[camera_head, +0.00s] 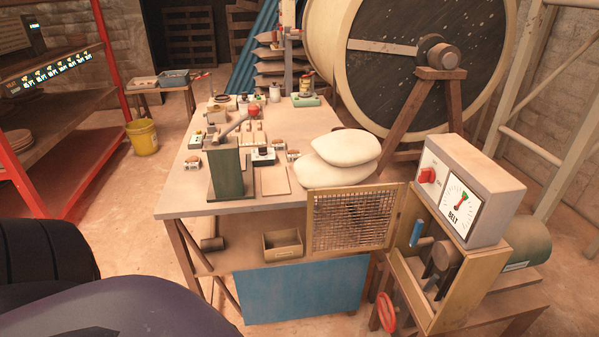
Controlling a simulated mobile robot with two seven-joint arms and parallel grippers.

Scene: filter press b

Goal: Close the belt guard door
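The belt guard door is a tan-framed wire mesh panel (352,219). It stands open, swung out to the left of the belt guard box (480,286), and faces me in front of the table. The box is a yellowish open housing at the right. Inside it a dark brown pulley (446,254) and a blue cylinder (416,233) show. On top sits a grey control box with a dial marked BELT (459,208) and a red switch (427,175). Neither of my grippers shows in the view.
A table (178,205) with a green press block (226,173), small parts and white sacks (343,150) stands behind the door. A red handwheel (386,312) sits low by the box. A small drawer (282,245) and blue panel (300,290) are below. The floor at front left is partly clear.

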